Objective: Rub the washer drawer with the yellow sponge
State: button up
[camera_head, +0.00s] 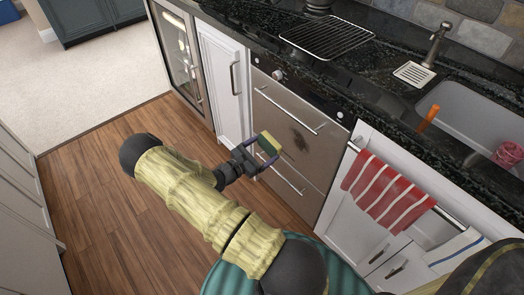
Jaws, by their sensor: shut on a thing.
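The washer drawer (275,120) is a metal-fronted double unit under the counter, with a bar handle on each drawer. A dark smudge (300,141) shows on the upper drawer front. My gripper (264,152) is shut on the yellow sponge (269,142), which has a dark green side. The sponge is in front of the drawer fronts, left of and slightly below the smudge in the picture. I cannot tell whether it touches the metal. Part of the lower drawer is hidden behind my gripper.
A red striped towel (388,190) hangs on a white cabinet to the right. The black counter (340,82) above holds a wire rack (327,36). A sink (468,117) with an orange item (429,117) is at right. Wooden floor (95,190) is clear on the left.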

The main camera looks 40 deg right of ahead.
jog(key=shift+w+d+b, duration=0.2)
jog(key=shift+d+b, duration=0.35)
jog(key=shift+d, duration=2.25)
jog(key=shift+w+d, duration=0.1)
jog(key=shift+d, duration=0.85)
jog(key=shift+s+d+p, duration=0.1)
jog(key=shift+s+p, duration=1.4)
jog(key=shift+s, duration=0.4)
jog(key=shift+s, duration=0.1)
jog(key=shift+s+d+r+p, duration=0.15)
jog(key=shift+s+d+p, duration=0.05)
jog(key=shift+s+p, duration=0.9)
jog(key=shift+s+d+p, duration=0.1)
jog(key=shift+s+p, duration=0.35)
jog(key=shift+s, duration=0.3)
jog(key=shift+s, duration=0.1)
